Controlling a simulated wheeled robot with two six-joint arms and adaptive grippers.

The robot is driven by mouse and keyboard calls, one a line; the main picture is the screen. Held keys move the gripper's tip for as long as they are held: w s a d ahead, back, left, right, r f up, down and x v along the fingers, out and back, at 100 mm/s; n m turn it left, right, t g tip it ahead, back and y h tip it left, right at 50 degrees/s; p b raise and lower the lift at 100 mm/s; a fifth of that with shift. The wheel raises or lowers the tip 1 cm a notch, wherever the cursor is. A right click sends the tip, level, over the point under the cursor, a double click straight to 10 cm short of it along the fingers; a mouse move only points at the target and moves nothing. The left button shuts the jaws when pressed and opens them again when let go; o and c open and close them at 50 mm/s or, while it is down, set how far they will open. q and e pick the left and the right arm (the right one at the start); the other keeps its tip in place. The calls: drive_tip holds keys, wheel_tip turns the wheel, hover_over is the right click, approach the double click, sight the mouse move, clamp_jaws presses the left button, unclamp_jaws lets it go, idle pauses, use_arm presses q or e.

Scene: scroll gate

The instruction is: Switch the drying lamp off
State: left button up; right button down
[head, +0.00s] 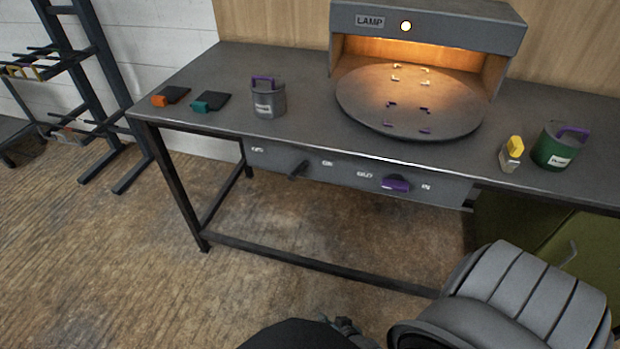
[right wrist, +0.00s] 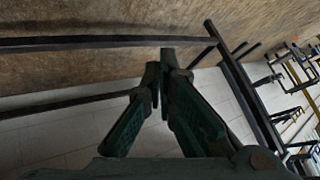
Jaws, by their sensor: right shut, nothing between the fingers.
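The drying lamp is a grey hood (head: 465,30) at the back of the table, with a LAMP label and a small round bright light on its front. Warm orange light shines beneath it onto a dark round plate (head: 365,105). The table's front panel (head: 345,177) carries a dark lever (head: 298,169) on the left and a purple handle (head: 396,185) on the right, with small white labels too small to read surely. My right gripper (head: 345,326) is low at the bottom, apart from the table. In the right wrist view its fingers (right wrist: 160,66) meet, empty. My left gripper is not seen.
On the table (head: 215,70) are orange- and teal-tipped dark pieces, a grey mug (head: 268,101), a yellow-topped bottle (head: 512,153) and a green mug (head: 555,147). A dark rack (head: 85,50) stands at left. The wooden floor before the table is clear.

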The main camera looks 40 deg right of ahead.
drive_tip(key=w+d+r+m+t+h+b, duration=0.2)
drive_tip(key=w+r+m+t+b, duration=0.1)
drive_tip(key=w+r+m, duration=0.3)
drive_tip(key=w+d+r+m+t+h+b, duration=0.2)
drive_tip(key=w+r+m+t, duration=0.15)
drive_tip(key=w, duration=0.55)
use_arm(q)
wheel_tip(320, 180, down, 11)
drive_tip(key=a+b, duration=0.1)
drive_tip(key=b, duration=0.3)
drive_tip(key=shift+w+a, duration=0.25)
use_arm(e)
drive_tip(key=w+d+r+m+h, duration=0.1)
drive_tip(key=d+r+m+h, duration=0.3)
drive_tip(key=r+m, duration=0.2)
drive_tip(key=w+d+r+m+g+h, duration=0.1)
drive_tip(key=d+r+m+h, duration=0.2)
drive_tip(key=r+m, duration=0.3)
drive_tip(key=m+h, duration=0.1)
drive_tip(key=m, duration=0.4)
drive_tip(key=shift+w+d+r+h, duration=0.15)
drive_tip(key=shift+d+r+h, duration=0.1)
drive_tip(key=shift+d+h, duration=0.15)
